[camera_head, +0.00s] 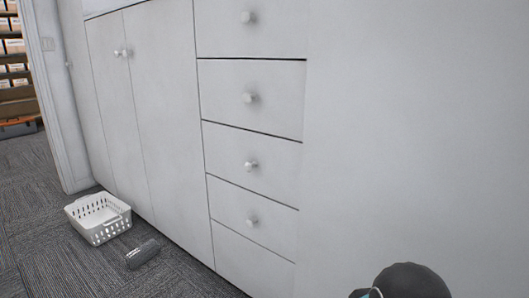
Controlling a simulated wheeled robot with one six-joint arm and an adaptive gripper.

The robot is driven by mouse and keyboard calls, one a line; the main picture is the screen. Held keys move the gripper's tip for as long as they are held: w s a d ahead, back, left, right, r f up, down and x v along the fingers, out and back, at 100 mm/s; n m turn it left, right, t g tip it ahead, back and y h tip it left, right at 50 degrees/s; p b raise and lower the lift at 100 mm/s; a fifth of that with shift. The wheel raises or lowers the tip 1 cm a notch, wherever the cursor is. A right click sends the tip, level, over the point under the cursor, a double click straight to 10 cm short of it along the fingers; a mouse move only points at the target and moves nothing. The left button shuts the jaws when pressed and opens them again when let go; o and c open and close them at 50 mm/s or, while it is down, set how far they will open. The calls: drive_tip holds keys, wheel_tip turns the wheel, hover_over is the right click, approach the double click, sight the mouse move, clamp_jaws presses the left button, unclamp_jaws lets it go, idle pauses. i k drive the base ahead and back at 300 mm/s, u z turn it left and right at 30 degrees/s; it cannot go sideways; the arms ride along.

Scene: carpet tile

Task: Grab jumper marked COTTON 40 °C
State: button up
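No jumper with a readable COTTON 40 °C mark shows in the head view. My gripper is not in view.
A white slotted plastic basket (112,228) stands on the carpet just behind the grey item; it looks empty. White cabinets with closed drawers (255,97) and doors fill the middle and right. Shelves with boxes (14,62) show beyond a doorway at left.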

sight(138, 257)
drive_tip(key=u, duration=1.3)
drive_tip(key=i, duration=2.75)
drive_tip(key=u, duration=0.9)
